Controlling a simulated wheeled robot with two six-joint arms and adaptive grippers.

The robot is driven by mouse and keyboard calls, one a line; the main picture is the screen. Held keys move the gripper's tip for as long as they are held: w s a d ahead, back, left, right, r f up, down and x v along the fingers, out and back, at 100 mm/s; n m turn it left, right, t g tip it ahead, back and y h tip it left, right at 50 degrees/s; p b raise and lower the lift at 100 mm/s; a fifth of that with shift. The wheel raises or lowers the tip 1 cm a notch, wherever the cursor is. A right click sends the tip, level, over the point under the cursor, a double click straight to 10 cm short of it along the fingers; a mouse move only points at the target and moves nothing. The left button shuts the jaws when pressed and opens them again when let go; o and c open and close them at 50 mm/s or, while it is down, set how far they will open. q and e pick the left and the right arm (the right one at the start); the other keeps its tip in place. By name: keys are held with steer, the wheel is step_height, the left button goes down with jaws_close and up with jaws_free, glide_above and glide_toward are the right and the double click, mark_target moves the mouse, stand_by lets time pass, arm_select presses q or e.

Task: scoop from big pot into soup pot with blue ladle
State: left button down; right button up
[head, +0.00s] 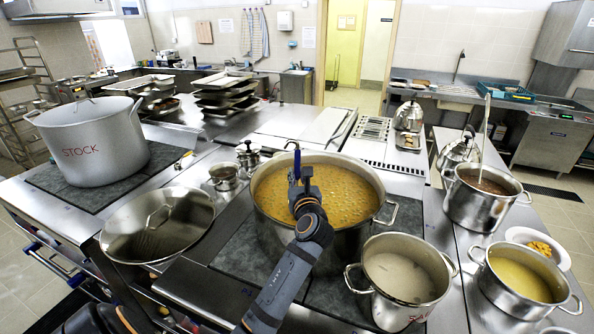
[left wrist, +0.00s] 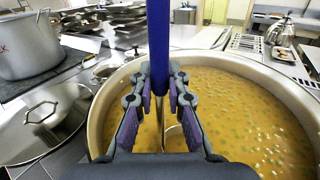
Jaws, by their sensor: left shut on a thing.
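The big pot (head: 378,217) stands on the dark cooktop, full of yellow-orange soup with green and pale bits. My left gripper (head: 300,184) is above this soup, shut on the blue handle (head: 297,160) of the ladle. In the left wrist view the blue handle (left wrist: 158,35) stands upright between the fingers (left wrist: 160,95). The ladle's metal lower part runs down to the soup; its bowl is mostly hidden by my gripper. A smaller steel pot (head: 405,303) with pale content and partly visible red lettering stands right in front of the big pot. My right gripper is not in view.
At right are a pot of yellow liquid (head: 520,290), a pot of brown content with a spoon (head: 480,205), a plate of food (head: 540,245) and kettles.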

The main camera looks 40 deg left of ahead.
mark_target(284, 146)
arm_select(q)
steer(key=shift+f+b, duration=0.85)
steer(key=shift+f, duration=1.35)
steer(key=s+a+r+n, duration=0.1)
steer(key=r, duration=0.3)
steer(key=r+n, duration=0.1)
steer(key=r, duration=0.3)
steer(key=s+a+r, duration=0.1)
steer(key=r, duration=0.3)
steer(key=shift+s+a+r+n, duration=0.3)
steer(key=shift+n, duration=0.1)
steer(key=shift+r, duration=1.25)
